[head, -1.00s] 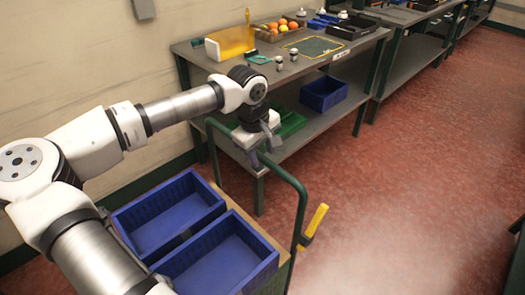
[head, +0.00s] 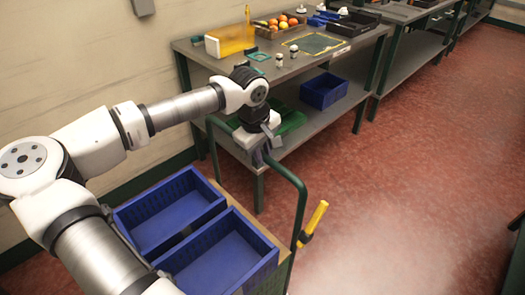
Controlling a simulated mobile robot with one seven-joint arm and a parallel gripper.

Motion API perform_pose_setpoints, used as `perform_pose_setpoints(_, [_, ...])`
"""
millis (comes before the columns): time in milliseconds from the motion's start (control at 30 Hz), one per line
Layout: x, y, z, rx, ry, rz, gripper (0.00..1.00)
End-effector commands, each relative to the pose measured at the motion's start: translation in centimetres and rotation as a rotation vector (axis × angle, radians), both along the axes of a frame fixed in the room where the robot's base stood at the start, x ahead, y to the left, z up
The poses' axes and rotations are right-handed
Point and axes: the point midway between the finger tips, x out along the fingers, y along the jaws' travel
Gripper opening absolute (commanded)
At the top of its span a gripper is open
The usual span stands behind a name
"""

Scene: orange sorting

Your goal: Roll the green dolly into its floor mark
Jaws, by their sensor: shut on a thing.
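The green dolly has a green tube handle (head: 297,200) and a wooden deck (head: 262,236). It stands at the lower middle of the head view, in front of the workbench. Two empty blue crates ride on its deck, one behind (head: 168,208) and one in front (head: 222,252). My gripper (head: 262,156) is shut on the top bar of the handle. My arm reaches in from the left and hides part of the dolly and the handle's far side. I see no floor mark in this view.
A grey workbench (head: 290,68) runs along the wall, with an orange bin (head: 230,40), a tray of fruit (head: 280,26) and a blue crate on its shelf (head: 324,91). Red floor (head: 420,190) at right is clear.

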Motion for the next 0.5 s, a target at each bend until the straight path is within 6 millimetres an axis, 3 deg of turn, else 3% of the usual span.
perform_pose_setpoints(267, [-1.6, 1.7, -0.2, 0.002, 0.002, 0.002, 0.00])
perform_pose_setpoints(500, [-5.5, 5.6, -0.5, 0.003, 0.005, 0.007, 0.00])
